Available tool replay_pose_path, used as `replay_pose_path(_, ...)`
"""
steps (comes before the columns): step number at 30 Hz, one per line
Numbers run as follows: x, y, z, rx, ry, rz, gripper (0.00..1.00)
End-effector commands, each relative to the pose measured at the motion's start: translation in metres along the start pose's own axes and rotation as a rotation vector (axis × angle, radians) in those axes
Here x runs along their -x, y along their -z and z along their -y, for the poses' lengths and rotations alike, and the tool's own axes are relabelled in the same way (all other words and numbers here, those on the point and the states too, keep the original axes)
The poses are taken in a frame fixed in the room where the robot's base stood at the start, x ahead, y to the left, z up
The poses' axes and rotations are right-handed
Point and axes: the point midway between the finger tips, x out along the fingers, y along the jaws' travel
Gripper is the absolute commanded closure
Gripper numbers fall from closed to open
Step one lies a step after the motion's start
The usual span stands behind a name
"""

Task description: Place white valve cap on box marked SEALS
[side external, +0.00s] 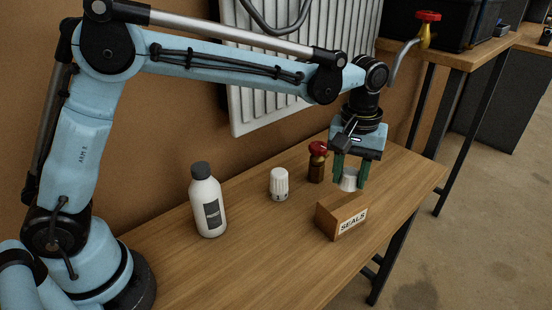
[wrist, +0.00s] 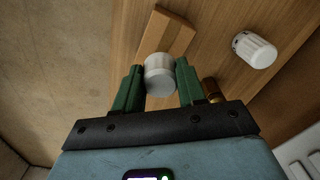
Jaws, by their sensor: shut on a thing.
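The white valve cap (side external: 349,180) is held between the green fingers of my gripper (side external: 350,178). It also shows between the fingertips in the wrist view (wrist: 159,75). The wooden box marked SEALS (side external: 342,216) stands on the bench just below and in front of the cap in the side view. In the wrist view the box (wrist: 166,32) lies just beyond the cap, which covers its near part. The cap appears to be above the bench, apart from the box, but its exact height is hard to tell.
A white thermostat head (side external: 279,184) stands on the bench (side external: 270,260) left of the box. A white bottle (side external: 208,205) with a dark cap is farther left. A radiator (side external: 290,60) hangs behind.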

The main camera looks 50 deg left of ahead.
Motion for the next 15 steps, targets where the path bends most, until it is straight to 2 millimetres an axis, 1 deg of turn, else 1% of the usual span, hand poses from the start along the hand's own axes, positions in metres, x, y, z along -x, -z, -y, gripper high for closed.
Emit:
replay_pose_path(2, -0.005, 0.002, 0.0, 0.0, 0.0, 0.0, 0.88)
replay_pose_path(9, -0.036, 0.001, 0.0, 0.0, 0.0, -0.001, 0.88)
replay_pose_path(12, -0.041, 0.001, 0.0, 0.0, 0.0, -0.001, 0.88)
replay_pose_path(15, -0.041, 0.001, 0.0, 0.0, 0.0, -0.001, 0.88)
